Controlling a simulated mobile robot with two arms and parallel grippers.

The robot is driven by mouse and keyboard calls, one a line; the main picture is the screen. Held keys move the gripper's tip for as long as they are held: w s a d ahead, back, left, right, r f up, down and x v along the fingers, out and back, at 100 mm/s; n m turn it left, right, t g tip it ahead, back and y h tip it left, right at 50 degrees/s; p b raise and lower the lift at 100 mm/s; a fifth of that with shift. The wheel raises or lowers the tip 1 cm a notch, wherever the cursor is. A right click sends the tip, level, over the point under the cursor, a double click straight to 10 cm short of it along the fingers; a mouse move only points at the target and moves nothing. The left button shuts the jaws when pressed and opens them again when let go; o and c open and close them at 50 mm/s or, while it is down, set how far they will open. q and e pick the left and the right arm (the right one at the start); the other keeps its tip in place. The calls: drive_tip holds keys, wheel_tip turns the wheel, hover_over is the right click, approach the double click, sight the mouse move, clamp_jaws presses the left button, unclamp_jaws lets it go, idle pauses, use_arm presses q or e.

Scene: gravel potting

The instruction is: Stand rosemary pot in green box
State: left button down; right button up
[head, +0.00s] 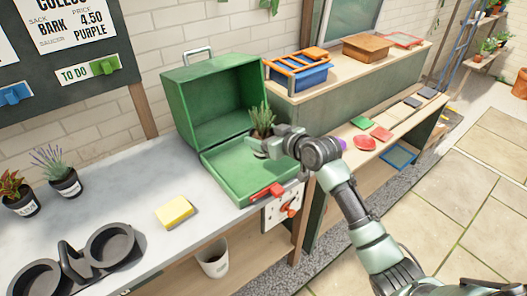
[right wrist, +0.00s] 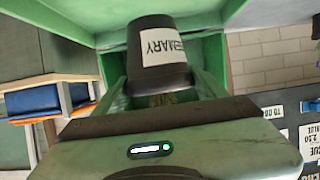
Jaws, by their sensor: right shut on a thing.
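The rosemary pot's green plant (head: 262,117) shows above my right gripper (head: 270,146) in the head view; the gripper hides most of the pot there. In the right wrist view, the dark pot (right wrist: 158,62) with a white label reading "MARY" sits between the fingers of my right gripper (right wrist: 157,85), which is shut on it. The green box (head: 225,178) stands open on the grey bench, its lid raised at the back. The pot is over the box's right part, roughly upright. I cannot tell whether it touches the floor of the box. My left gripper is out of view.
A red latch (head: 266,191) is on the box's front. A yellow sponge (head: 174,211), a dark double holder (head: 108,245), a lavender pot (head: 65,184) and a red-leaved pot (head: 21,201) stand on the bench to the left. A blue crate (head: 300,77) is on the shelf behind right.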

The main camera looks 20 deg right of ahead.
drive_tip(key=shift+f, duration=2.95)
drive_tip(key=o, duration=1.7)
drive_tip(key=shift+f, duration=0.2)
drive_tip(key=shift+r, duration=0.15)
drive_tip(key=v, duration=1.2)
